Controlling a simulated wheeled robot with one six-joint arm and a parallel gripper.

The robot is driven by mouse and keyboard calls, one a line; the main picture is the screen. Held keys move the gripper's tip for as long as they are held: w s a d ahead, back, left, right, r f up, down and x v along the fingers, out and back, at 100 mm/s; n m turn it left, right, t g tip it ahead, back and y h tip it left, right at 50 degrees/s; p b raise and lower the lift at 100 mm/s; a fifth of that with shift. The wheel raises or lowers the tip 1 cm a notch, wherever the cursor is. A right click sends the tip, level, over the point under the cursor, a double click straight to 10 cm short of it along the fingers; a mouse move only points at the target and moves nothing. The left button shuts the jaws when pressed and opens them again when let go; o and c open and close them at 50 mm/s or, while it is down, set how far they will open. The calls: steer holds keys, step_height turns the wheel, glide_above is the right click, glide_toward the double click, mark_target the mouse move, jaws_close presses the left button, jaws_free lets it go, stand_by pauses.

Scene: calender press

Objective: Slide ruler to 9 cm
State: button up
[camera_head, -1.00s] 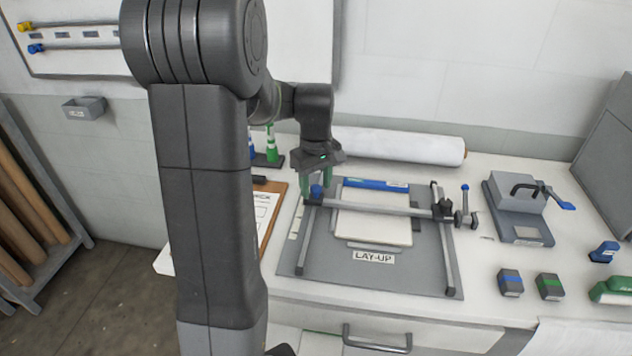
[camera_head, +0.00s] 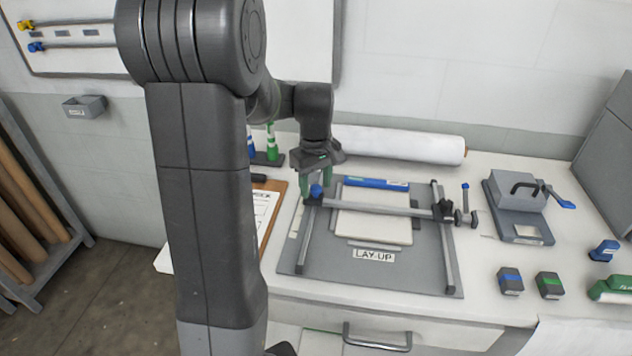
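The lay-up board (camera_head: 292,262) is a grey plate on the bench with two side rails. A grey cross bar (camera_head: 385,208), which seems to be the ruler, spans the rails near the back half. A blue knob (camera_head: 316,191) tops its left end; a black clamp (camera_head: 443,210) sits at its right end. My gripper (camera_head: 316,188) points down at the left end, its green fingers apart on either side of the blue knob. A gap seems to show between fingers and knob. A pale strip, perhaps the scale, lies along the left rail; its marks are unreadable.
Pale sheets (camera_head: 375,228) and a blue-edged strip (camera_head: 376,184) lie on the board. A white roll (camera_head: 400,145) lies behind, a clipboard (camera_head: 272,205) at left. A grey press (camera_head: 518,195) and small blocks (camera_head: 510,281) stand at right. The bench's front strip is mostly clear.

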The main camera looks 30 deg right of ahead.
step_height(320, 180, up, 14)
stand_by(0.6)
steer(key=shift+f, duration=0.2)
step_height(320, 180, down, 14)
steer(key=shift+r, duration=0.2)
steer(key=shift+w+d+f, duration=0.1)
steer(key=shift+w+d, duration=0.1)
steer(key=shift+w, duration=0.05)
steer(key=shift+r, duration=0.75)
steer(key=shift+f, duration=0.1)
